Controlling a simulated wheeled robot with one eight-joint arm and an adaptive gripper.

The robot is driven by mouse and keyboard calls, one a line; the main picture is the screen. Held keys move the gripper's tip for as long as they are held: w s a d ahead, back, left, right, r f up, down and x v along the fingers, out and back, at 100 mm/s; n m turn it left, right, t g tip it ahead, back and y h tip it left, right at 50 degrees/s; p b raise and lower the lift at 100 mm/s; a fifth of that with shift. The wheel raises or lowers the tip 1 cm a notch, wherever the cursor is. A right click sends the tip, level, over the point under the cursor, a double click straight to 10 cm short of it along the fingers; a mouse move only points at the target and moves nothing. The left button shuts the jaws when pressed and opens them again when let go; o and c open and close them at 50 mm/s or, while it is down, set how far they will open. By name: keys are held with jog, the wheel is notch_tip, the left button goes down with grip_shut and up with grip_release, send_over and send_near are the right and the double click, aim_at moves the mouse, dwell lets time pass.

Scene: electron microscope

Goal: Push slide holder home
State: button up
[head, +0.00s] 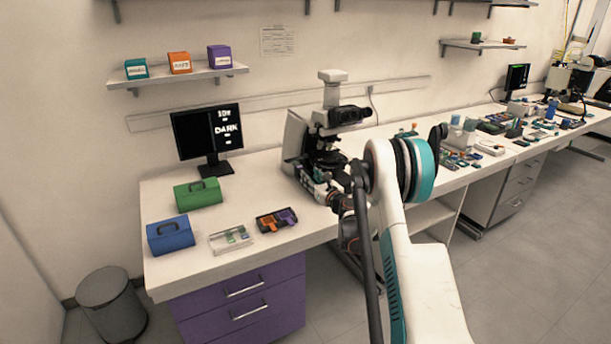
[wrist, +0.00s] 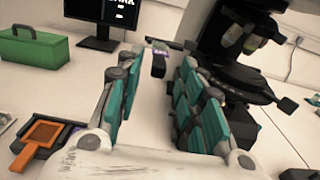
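The microscope (head: 328,145) stands on the bench against the wall; its dark stage and objectives (wrist: 238,75) show at the upper right of the wrist view. My gripper (wrist: 159,72) has teal finger pads, spread apart with a clear gap between them. In the head view my gripper (head: 318,187) is low beside the front of the microscope, partly hidden by my arm. A small dark piece with a purple mark (wrist: 159,62) shows beyond the gap between the fingertips; I cannot tell whether it is the slide holder. Nothing is visibly gripped.
A dark tray (head: 263,226) with orange and purple pieces lies near the bench's front edge, left of my gripper. A clear box (head: 231,240), a blue case (head: 170,235), a green case (head: 198,194) and a monitor (head: 208,136) stand further left.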

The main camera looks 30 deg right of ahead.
aim_at(306, 171)
jog(key=shift+w+a+b, duration=0.1)
jog(key=shift+w+b, duration=0.35)
jog(key=shift+w, duration=2.1)
grip_shut()
